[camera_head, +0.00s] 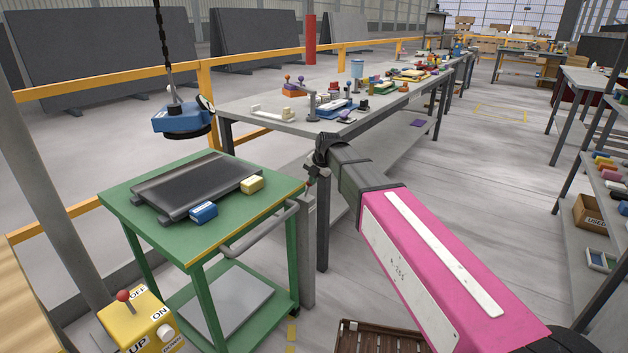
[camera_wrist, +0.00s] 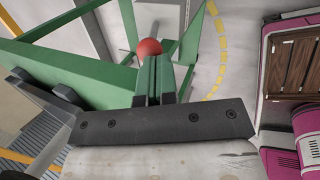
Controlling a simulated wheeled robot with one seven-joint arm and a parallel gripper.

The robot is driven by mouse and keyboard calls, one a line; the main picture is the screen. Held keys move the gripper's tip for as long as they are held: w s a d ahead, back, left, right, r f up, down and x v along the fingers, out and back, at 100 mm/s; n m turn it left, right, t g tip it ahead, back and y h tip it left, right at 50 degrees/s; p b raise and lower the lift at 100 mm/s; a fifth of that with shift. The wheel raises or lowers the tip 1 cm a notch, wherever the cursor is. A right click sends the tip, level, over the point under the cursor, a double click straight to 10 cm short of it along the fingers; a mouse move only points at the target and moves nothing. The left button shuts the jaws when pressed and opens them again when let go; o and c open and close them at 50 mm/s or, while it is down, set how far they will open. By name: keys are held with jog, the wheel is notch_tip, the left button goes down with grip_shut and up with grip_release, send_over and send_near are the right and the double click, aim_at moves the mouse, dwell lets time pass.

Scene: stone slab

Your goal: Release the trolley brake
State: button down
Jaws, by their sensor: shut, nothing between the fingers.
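The trolley (camera_head: 205,243) is a green frame with a grey lower shelf and a bent grey handle (camera_head: 262,232) on its right side. In the wrist view a red ball knob (camera_wrist: 149,47) on a grey rod sits right at the tips of my gripper (camera_wrist: 156,62), which is shut with its fingers side by side. I cannot tell whether they touch the knob. In the head view my gripper (camera_head: 317,172) is small and dark at the trolley's back right corner, by a grey post (camera_head: 307,250). The knob's lower rod is partly hidden.
A blue lifter (camera_head: 183,118) hangs above. A cluttered workbench (camera_head: 285,122) stands behind. A yellow control box (camera_head: 140,320) is front left.

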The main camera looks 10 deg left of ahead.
jog(key=shift+r, duration=0.1)
dwell(0.7)
jog(key=shift+r, duration=0.7)
jog(key=shift+r, duration=0.1)
jog(key=a+v, duration=0.1)
jog(key=v, duration=1.1)
jog(key=shift+r, duration=0.35)
jog(key=shift+a, duration=0.15)
